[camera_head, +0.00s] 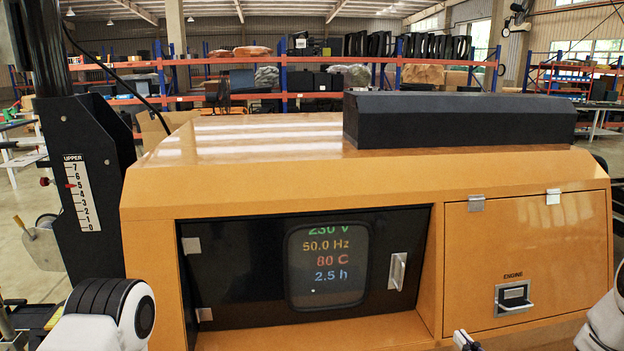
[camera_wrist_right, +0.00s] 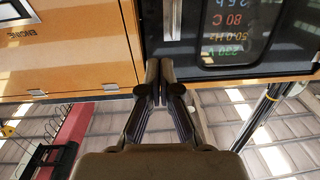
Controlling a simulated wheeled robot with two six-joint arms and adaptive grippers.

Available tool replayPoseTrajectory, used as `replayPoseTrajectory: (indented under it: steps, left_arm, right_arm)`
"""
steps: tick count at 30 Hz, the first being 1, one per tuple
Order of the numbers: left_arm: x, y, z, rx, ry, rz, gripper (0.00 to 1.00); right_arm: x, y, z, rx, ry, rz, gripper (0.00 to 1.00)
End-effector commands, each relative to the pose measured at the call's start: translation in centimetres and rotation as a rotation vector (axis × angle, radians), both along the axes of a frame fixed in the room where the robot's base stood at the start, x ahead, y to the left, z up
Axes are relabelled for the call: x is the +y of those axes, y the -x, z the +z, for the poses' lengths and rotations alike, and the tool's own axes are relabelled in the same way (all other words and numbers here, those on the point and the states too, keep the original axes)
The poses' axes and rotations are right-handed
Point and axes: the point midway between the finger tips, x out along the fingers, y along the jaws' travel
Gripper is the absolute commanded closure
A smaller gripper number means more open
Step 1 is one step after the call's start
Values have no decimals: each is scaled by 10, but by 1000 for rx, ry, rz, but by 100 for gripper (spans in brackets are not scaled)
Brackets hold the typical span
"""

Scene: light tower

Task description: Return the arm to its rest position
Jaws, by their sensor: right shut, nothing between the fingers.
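My right gripper (camera_head: 466,341) shows only as a small tip at the bottom edge of the head view, below the orange light tower housing (camera_head: 300,176). In the right wrist view the fingers of my right gripper (camera_wrist_right: 159,80) are together, shut and empty, in front of the housing, near the edge between the black display door and the orange engine panel. Contact with the housing cannot be told. A white and black link of my left arm (camera_head: 118,312) shows at the lower left of the head view; its gripper is out of view.
The black display door (camera_head: 235,265) is closed, with a handle (camera_head: 397,271) on its right. The engine panel (camera_head: 530,250) with its latch (camera_head: 513,298) is closed. A black mast column with a scale (camera_head: 82,192) stands left. Shelves (camera_head: 330,60) stand far behind.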

Motion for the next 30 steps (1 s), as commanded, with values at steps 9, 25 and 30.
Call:
replayPoseTrajectory:
  steps: [9,25,30]
  left_arm:
    - [0,0,-1,0,0,0,37]
    - [0,0,0,0,0,0,37]
    - [0,0,0,0,0,0,37]
  right_arm:
    - [53,39,-69,212,36,76,100]
    - [80,316,-225,1366,151,-98,100]
    - [71,349,-225,1514,124,-190,100]
